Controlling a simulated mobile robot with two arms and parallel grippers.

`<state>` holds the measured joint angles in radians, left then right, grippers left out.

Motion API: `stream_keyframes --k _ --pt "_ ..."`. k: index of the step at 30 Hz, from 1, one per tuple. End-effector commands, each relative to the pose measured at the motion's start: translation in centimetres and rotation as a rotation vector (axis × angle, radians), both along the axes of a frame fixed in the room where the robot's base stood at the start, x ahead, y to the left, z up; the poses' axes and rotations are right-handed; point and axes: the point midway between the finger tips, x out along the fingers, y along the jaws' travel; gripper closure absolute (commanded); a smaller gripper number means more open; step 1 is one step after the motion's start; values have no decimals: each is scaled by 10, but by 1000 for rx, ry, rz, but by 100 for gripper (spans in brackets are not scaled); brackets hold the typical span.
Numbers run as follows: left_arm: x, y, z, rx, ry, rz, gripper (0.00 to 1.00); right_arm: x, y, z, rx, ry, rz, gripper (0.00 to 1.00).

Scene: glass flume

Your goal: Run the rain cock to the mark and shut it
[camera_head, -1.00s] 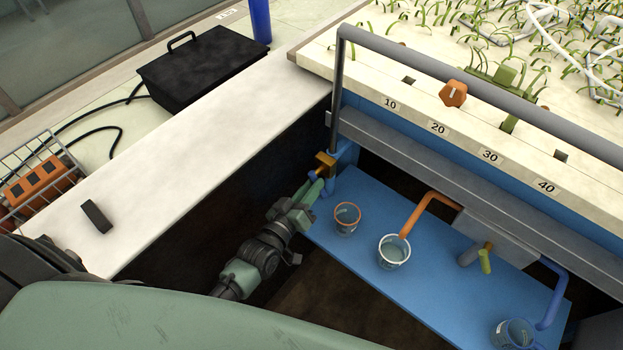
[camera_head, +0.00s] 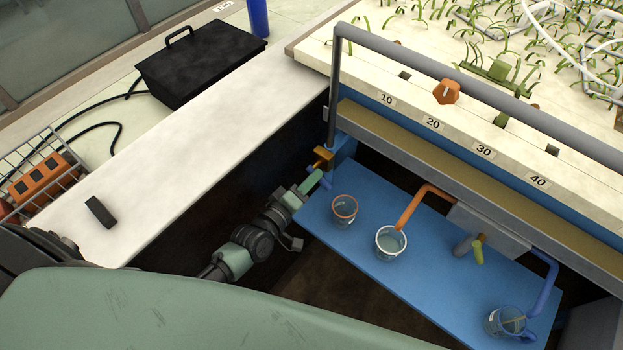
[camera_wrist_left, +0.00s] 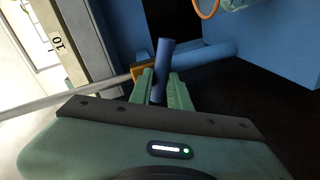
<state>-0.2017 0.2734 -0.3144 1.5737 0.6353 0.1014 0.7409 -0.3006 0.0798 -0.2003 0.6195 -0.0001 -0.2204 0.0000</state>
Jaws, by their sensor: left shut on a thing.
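The cock with an orange-brass body (camera_head: 322,155) and a blue lever (camera_head: 326,180) is at the left end of the flume, below the corner of the grey rail. In the left wrist view the blue lever (camera_wrist_left: 161,62) stands between my green fingers, beside the brass body (camera_wrist_left: 144,70). My left gripper (camera_head: 313,184) is shut on the lever. An orange six-sided knob (camera_head: 446,91) sits on the pale edge above the scale plate marked 20 (camera_head: 432,123). Labels 10, 30 and 40 also show. My right gripper is out of view.
A blue shelf (camera_head: 435,280) carries an orange-rimmed cup (camera_head: 344,211), a white-rimmed cup (camera_head: 390,243) under an orange pipe, and a blue cup (camera_head: 506,321). A yellow-green-handled tap (camera_head: 478,252) is nearby.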

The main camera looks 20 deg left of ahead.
Motion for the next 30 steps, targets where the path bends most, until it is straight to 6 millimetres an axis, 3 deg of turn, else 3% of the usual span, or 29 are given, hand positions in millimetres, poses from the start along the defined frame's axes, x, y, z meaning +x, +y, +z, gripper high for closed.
stream_keyframes --k 11,12,14,24,30 --pt "0 0 -1 -3 3 1 100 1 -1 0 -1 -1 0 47" --pt "0 0 -1 -2 3 0 77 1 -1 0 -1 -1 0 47" --pt "0 0 -1 -3 2 0 60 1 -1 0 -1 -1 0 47" --pt "-2 1 0 -3 2 0 60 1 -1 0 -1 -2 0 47" --pt "-27 7 3 -2 5 -1 60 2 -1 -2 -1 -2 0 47"
